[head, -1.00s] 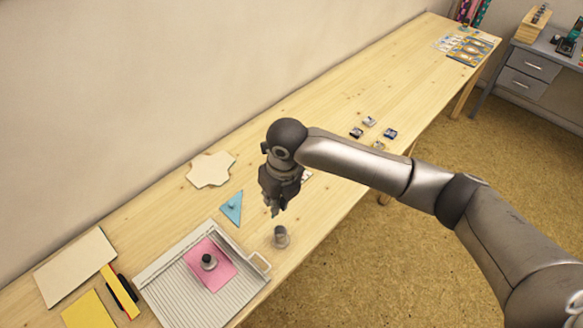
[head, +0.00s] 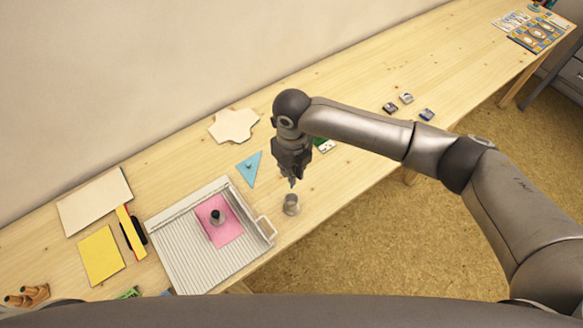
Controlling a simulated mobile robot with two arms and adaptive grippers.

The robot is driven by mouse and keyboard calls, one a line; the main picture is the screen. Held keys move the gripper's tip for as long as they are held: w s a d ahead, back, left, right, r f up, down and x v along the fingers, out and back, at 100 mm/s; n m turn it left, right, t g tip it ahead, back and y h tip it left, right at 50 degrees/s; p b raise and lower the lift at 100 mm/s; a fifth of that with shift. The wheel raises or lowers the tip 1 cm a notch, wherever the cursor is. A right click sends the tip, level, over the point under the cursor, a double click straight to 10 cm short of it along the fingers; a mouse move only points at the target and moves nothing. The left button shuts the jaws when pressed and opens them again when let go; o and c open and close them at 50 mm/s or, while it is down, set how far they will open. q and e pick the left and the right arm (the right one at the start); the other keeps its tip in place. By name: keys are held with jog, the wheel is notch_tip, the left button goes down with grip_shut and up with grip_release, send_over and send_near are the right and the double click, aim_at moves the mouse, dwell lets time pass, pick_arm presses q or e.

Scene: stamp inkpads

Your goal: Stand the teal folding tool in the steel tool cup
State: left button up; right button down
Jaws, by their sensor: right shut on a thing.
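The steel tool cup (head: 291,205) stands on the wooden table near its front edge, just right of the grey ribbed tray. My right gripper (head: 292,181) points down right above the cup and is shut on the teal folding tool (head: 292,184). Only a small teal tip shows below the fingers, close over the cup's mouth; the rest is hidden by the gripper. I cannot tell whether the tip is inside the rim. My left gripper is not in view.
The ribbed tray (head: 170,255) holds a pink sheet (head: 228,232) with a dark-knobbed weight (head: 217,217). A blue triangle (head: 249,169) lies behind the cup. Cream card (head: 233,126), yellow card (head: 100,255) and small inkpads (head: 426,114) lie around. The table's front edge is close to the cup.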

jog(key=shift+f+b, duration=1.05)
jog(key=shift+f, duration=0.65)
notch_tip(320, 180, down, 8)
jog(key=b, duration=0.5)
jog(key=shift+r, duration=0.25)
jog(key=c, duration=1.4)
grip_release()
jog(key=shift+c, duration=0.2)
notch_tip(320, 180, up, 12)
jog(key=shift+r, duration=0.1)
